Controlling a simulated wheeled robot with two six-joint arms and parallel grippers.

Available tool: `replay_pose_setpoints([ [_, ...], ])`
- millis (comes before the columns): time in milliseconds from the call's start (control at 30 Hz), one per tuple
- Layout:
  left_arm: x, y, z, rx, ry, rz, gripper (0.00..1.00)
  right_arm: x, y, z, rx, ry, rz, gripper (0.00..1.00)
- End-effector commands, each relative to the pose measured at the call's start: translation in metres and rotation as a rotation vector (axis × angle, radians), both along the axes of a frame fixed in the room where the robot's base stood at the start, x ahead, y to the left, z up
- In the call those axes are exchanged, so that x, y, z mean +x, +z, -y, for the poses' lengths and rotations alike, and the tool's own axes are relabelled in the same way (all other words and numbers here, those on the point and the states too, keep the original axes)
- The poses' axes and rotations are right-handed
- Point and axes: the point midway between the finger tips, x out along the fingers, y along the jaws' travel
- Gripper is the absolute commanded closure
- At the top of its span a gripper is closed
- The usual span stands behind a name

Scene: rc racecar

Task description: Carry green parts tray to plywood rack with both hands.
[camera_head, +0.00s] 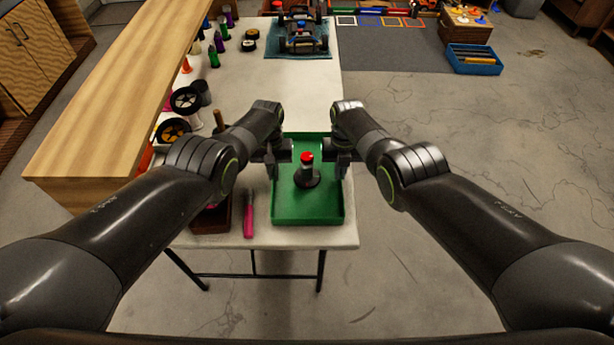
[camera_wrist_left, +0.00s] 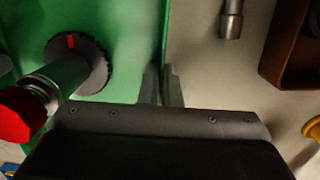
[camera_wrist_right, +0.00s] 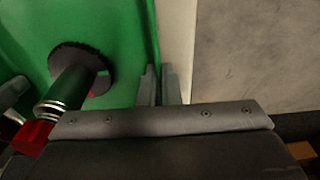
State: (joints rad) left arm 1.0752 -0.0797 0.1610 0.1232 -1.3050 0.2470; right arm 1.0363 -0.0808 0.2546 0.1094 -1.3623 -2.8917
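The green parts tray (camera_head: 307,212) is at the right side of the white table, near its front edge. A dark green cylinder with a red tip (camera_head: 307,161) stands in it on a dark toothed disc. My left gripper (camera_head: 275,171) is at the tray's left wall, its fingers closed on either side of the wall (camera_wrist_left: 163,40). My right gripper (camera_head: 341,172) is closed the same way on the right wall (camera_wrist_right: 153,45). Whether the tray touches the table cannot be told. A large plywood structure (camera_head: 110,110) stands along the left; whether it is the rack is unclear.
A pink-handled tool (camera_head: 249,215) and a brown box (camera_head: 210,218) lie left of the tray. Wheels (camera_head: 186,100) and small coloured parts line the table's left side. A car chassis (camera_head: 302,38) sits at the far end. The floor to the right is open.

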Motion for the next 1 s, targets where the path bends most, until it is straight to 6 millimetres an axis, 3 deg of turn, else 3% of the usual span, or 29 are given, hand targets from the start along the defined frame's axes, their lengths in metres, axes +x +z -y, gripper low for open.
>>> replay_pose_setpoints([
  [467,0.000,0.005,0.000,0.001,-0.002,-0.001,1.00,0.000,0.005,0.000,0.000,-0.002,0.001,1.00],
  [1000,0.000,0.047,0.000,0.001,-0.002,-0.001,1.00,0.001,0.048,0.001,-0.001,-0.003,0.002,1.00],
])
